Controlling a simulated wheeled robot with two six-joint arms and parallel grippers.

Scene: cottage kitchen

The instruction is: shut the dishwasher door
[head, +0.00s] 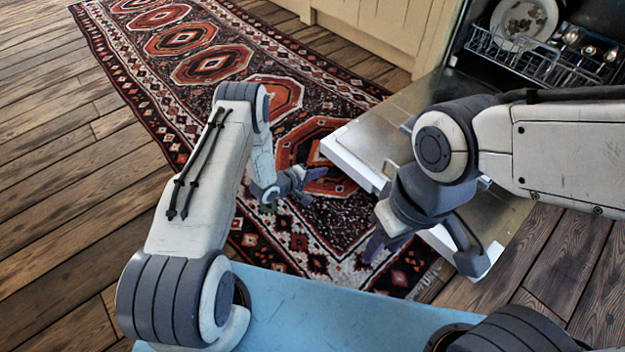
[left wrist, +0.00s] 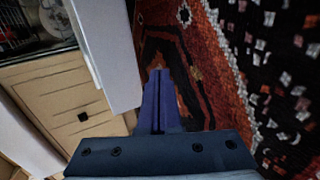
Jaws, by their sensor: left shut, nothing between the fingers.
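The dishwasher door (head: 365,125) is folded down and lies open, low over the floor, with its metal inner face up. Its white edge faces my arms. My left gripper (head: 316,174) is shut and empty, just left of the door's near left corner in the head view. In the left wrist view its fingers (left wrist: 158,100) are together, with the white door edge (left wrist: 108,50) close to their left and a visible gap at the tips. My right gripper (head: 378,246) hangs by the door's near edge.
The dishwasher's rack (head: 545,62) holds a plate (head: 522,20) and several utensils inside the open cavity. A patterned rug (head: 215,65) covers the floor left of the door. Cream cabinets (head: 375,28) stand beside the dishwasher. Wooden floor lies free at the left.

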